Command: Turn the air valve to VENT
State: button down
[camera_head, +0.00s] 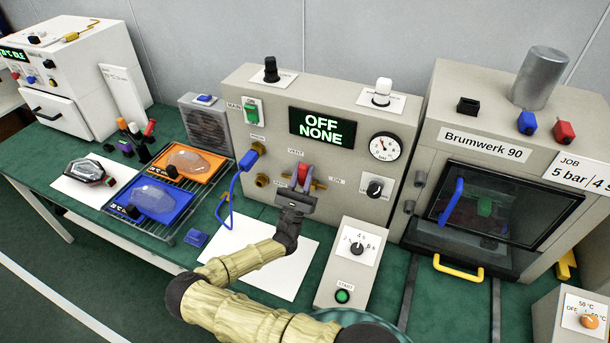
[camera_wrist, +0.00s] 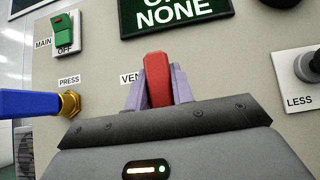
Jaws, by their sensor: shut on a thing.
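The air valve has a red handle (camera_head: 303,174) on the front of the beige control box (camera_head: 240,100). In the wrist view the handle (camera_wrist: 158,80) stands nearly upright between my two purple fingers (camera_wrist: 158,92), close to the partly covered "VEN" label (camera_wrist: 130,77). The valve's body and lower labels are mostly hidden by my gripper.
A blue hose (camera_head: 235,182) plugs into a brass port left of the valve. The display (camera_head: 322,127) reads "OFF NONE". A start box (camera_head: 345,262) stands at the lower right. Trays with lamps (camera_head: 150,200) lie left, and the Brumwerk cabinet (camera_head: 480,125) stands right.

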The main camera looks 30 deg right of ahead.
jog(key=shift+f, duration=0.1)
jog(key=c, duration=1.2)
grip_release()
jog(key=r, duration=0.6)
jog(key=r+b, duration=0.1)
jog(key=r, duration=0.3)
jog(key=shift+s+a+r, duration=0.1)
jog(key=shift+s+a, duration=0.1)
jog(key=shift+s, duration=0.05)
jog(key=shift+d+r, duration=0.15)
jog(key=shift+d, duration=0.1)
jog(key=shift+w+a, duration=0.2)
jog(key=shift+a, duration=0.05)
